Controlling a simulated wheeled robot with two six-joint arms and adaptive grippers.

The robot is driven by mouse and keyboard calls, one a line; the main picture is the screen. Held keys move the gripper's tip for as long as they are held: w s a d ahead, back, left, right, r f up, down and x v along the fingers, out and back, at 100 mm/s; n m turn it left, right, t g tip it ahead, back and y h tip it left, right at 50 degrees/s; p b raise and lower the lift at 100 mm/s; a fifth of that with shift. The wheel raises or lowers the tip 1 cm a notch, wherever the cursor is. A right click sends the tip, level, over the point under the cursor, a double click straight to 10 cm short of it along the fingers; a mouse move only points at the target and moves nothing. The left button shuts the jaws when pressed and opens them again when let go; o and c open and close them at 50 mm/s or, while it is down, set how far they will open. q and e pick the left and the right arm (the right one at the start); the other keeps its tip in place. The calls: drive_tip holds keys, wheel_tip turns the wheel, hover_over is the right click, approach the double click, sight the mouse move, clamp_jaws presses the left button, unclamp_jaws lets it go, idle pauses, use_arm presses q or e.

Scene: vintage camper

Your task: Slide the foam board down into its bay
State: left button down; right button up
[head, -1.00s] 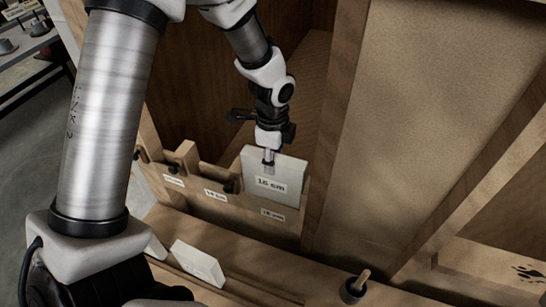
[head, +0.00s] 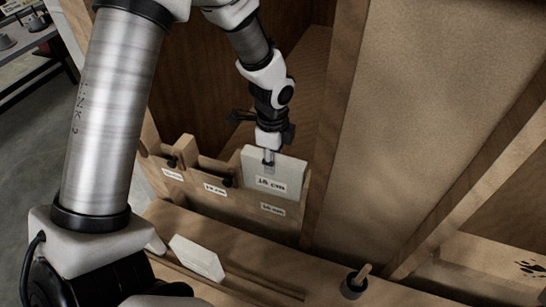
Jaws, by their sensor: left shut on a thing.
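The white foam board (head: 285,181), labelled 16 cm or similar, stands upright in the rightmost bay of the wooden rack (head: 229,200). Its lower part is hidden behind the rack's front wall, which carries a small label below the board. My left gripper (head: 268,160) is shut on the foam board's top edge, pointing down. My right gripper is not in view.
Two more labelled bays with dark knobs lie left of the board. Another white board (head: 197,259) leans on the wooden ledge in front. A small dark pot with a wooden handle (head: 356,283) stands at the right. A wooden upright (head: 331,130) rises right of the rack.

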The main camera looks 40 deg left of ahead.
use_arm(q)
drive_tip(key=shift+f+b, duration=1.25)
drive_tip(key=shift+f, duration=1.1)
drive_tip(key=c, duration=0.7)
unclamp_jaws()
drive_tip(key=shift+r, duration=0.1)
wheel_tip(320, 180, up, 12)
drive_tip(key=shift+s+f, duration=0.1)
